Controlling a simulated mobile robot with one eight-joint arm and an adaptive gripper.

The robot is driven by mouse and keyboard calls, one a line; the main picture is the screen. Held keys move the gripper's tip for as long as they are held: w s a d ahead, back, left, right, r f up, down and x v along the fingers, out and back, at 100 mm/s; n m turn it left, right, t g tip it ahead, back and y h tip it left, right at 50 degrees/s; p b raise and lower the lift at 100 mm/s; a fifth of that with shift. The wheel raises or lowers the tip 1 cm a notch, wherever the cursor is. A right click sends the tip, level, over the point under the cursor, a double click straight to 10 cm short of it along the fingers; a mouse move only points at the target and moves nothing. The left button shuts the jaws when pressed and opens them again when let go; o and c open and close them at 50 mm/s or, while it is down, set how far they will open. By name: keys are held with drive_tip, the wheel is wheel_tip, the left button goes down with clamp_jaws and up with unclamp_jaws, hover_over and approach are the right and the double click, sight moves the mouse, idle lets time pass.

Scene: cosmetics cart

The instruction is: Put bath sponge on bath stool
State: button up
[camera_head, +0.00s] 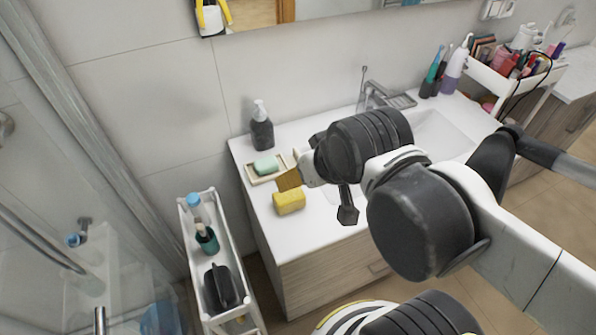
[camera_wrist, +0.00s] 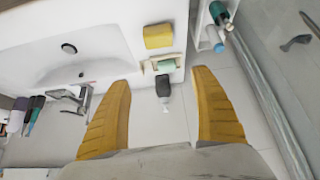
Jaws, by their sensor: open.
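The yellow bath sponge (camera_head: 289,202) lies on the white washbasin counter near its left front corner. In the wrist view the sponge (camera_wrist: 158,36) shows beyond my fingertips, roughly between their lines. My gripper (camera_head: 289,180) is above the counter close to the sponge, and one yellow finger shows there. In the wrist view my gripper (camera_wrist: 160,78) has its two yellow fingers spread wide, with nothing held between them. I cannot make out a bath stool for certain in either view.
A soap dish (camera_head: 250,177) with green soap (camera_head: 266,166) and a dark pump bottle (camera_head: 261,127) stand behind the sponge. A white cart (camera_head: 189,252) with bottles stands left of the counter. Shower glass (camera_head: 50,165) is at far left. A faucet (camera_head: 372,92) is by the basin.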

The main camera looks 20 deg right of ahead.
drive_tip(key=n, duration=0.1)
drive_tip(key=n+g+h+p, duration=0.1)
drive_tip(key=n+g+h, duration=0.45)
drive_tip(key=n, duration=1.05)
approach(285, 196)
drive_tip(key=w+g+y, duration=0.1)
drive_tip(key=g, duration=0.1)
drive_tip(key=shift+n+t, duration=0.25)
drive_tip(key=shift+n, duration=0.05)
drive_tip(key=b+x, duration=0.1)
drive_tip(key=x, duration=0.4)
drive_tip(key=shift+d+f, duration=0.1)
drive_tip(key=shift+f, duration=0.2)
drive_tip(key=b+x, duration=0.1)
drive_tip(key=x, duration=0.2)
drive_tip(key=d+b+x, duration=0.1)
drive_tip(key=x, duration=0.2)
drive_tip(key=shift+w+r+b, duration=0.2)
drive_tip(key=shift+b, duration=0.15)
drive_tip(key=c, duration=1.4)
drive_tip(key=shift+r, duration=0.1)
